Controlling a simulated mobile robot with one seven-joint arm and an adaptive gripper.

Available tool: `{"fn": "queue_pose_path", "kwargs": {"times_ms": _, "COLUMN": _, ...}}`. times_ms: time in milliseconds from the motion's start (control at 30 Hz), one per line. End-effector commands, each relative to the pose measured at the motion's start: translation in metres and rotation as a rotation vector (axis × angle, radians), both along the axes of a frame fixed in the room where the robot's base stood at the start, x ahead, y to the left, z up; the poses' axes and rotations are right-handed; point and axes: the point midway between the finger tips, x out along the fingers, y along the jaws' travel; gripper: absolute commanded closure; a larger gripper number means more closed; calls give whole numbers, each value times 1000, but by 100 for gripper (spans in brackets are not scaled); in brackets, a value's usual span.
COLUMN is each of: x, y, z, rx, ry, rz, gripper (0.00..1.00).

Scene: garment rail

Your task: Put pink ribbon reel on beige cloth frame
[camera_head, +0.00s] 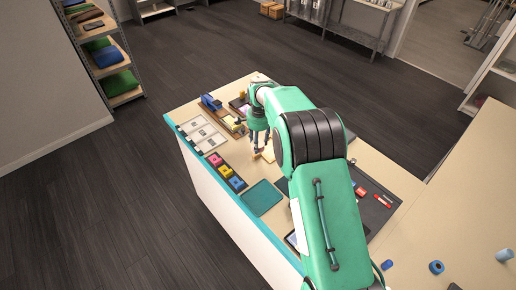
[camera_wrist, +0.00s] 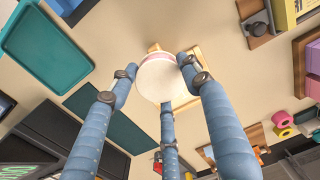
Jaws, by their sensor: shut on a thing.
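My gripper (camera_wrist: 160,88) has its blue fingers closed around a round white-faced reel (camera_wrist: 156,80) with a pink band at its edge, which I take as the pink ribbon reel. In the head view my gripper (camera_head: 259,148) points down over the counter, and the reel is not clear there. The beige cloth frame (camera_wrist: 196,58), a pale piece with a light wooden edge, lies on the counter just behind the reel in the wrist view, partly hidden by the reel and fingers. It shows small in the head view (camera_head: 268,154). Whether reel and frame touch, I cannot tell.
A teal tray (camera_head: 262,197) lies on the counter near its left edge. Dark holders with pink, yellow and blue pieces (camera_head: 226,171) stand along that edge. A blue dispenser (camera_head: 210,102) is at the far end. A dark mat (camera_head: 372,205) lies right of my arm.

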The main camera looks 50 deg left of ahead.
Motion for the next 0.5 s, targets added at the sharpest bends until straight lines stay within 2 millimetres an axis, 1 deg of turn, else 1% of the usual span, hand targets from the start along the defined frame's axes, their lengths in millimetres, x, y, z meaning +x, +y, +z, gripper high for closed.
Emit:
{"fn": "queue_pose_path", "kwargs": {"times_ms": 233, "x": 0, "y": 0, "z": -4, "rx": -1, "ry": 0, "rz": 0, "gripper": 78}}
{"fn": "queue_pose_path", "kwargs": {"times_ms": 500, "x": -1, "y": -1, "z": -29, "rx": -1, "ry": 1, "rz": 0, "gripper": 78}}
